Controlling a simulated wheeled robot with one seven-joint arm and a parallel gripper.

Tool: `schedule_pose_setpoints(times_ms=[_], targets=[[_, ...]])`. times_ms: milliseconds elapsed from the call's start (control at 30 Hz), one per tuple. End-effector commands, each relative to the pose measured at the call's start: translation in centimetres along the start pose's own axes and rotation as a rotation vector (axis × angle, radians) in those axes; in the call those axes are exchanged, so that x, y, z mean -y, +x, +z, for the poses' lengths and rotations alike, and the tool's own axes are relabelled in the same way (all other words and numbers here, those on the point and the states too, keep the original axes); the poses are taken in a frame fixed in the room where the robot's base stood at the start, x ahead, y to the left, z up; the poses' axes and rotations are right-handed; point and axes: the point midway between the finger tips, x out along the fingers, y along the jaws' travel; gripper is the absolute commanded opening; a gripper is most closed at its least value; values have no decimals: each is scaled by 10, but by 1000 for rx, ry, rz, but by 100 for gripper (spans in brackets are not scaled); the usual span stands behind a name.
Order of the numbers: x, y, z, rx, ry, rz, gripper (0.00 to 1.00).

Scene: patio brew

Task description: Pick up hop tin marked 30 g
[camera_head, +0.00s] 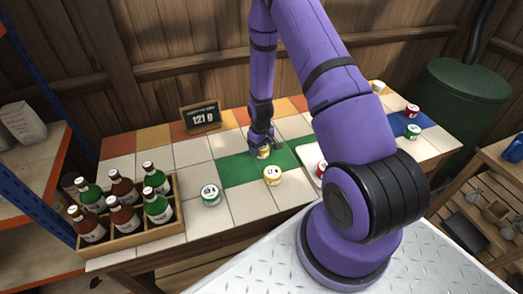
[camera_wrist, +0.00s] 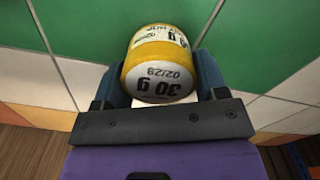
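The hop tin marked 30 g (camera_wrist: 163,72) has a yellow side and a white lid reading "30 g" and "02/29" in the wrist view. My gripper (camera_wrist: 162,88) has a finger close against each side of it, with no clear gap. In the head view my gripper (camera_head: 262,140) points down over the green tiles, with the yellow tin (camera_head: 263,152) between its fingertips. I cannot tell whether the tin is clear of the tiles.
Another yellow tin (camera_head: 272,175) stands just in front, and a green-banded tin (camera_head: 210,195) stands left. A bottle crate (camera_head: 130,240) fills the front left. A display reading 121 g (camera_head: 201,117) stands behind. More tins stand at right, near a blue patch (camera_head: 395,122).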

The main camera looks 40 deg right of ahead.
Motion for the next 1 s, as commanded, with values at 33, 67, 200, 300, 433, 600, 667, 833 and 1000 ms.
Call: schedule_pose_setpoints(times_ms=[33,67,200,300,433,600,667,833,1000], targets=[[0,0,0,0,0,0,48],[0,0,0,0,0,0,43],[0,0,0,0,0,0,43],[0,0,0,0,0,0,42],[0,-4,0,-1,0,0,42],[0,-17,-1,-2,1,1,42],[0,-25,-1,-3,1,1,42],[0,-55,-1,-3,1,2,42],[0,-81,0,-2,0,1,42]])
